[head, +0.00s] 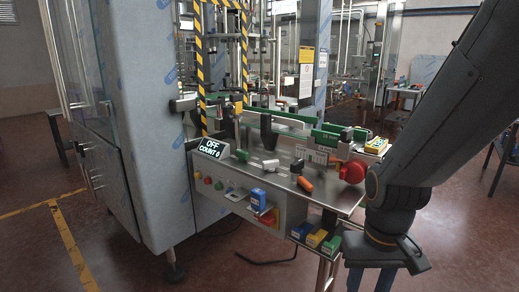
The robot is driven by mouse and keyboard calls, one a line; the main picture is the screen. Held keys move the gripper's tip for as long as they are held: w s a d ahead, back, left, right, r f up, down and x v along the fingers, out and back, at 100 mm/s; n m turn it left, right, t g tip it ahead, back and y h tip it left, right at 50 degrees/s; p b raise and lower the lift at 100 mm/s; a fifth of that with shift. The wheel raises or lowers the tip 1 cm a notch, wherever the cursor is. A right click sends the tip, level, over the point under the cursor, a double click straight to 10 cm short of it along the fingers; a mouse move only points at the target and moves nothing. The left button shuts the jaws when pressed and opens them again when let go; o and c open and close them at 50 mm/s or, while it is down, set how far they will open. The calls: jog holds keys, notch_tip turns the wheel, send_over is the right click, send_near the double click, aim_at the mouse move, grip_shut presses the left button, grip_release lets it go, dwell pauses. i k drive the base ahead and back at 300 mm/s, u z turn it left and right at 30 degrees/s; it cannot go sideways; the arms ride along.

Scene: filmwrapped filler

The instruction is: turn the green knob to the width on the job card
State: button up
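A small green knob (241,156) sits on the steel machine table, just right of the display. A dark display (210,148) at its left reads "OFF" and "COUNT 0". A white label card (318,157) stands by the conveyor; its print is too small to read, and I cannot tell whether it is the job card. My gripper (370,281) hangs at the bottom edge, right of and well apart from the knob. Two bluish fingers point down, and their tips are cut off by the frame. I see nothing held.
An orange piece (305,184), black and white pieces lie on the steel table (335,192). A red round knob (352,171) is at its right end. Small boxes (316,239) sit below its front edge. A tall wrapped cabinet (150,120) blocks the left. Front floor is open.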

aim_at(242, 155)
jog(key=z, duration=2.05)
jog(key=k, duration=1.3)
jog(key=u, duration=1.3)
jog(key=i, duration=0.65)
jog(key=u, duration=1.1)
jog(key=i, duration=0.7)
jog(key=u, duration=0.2)
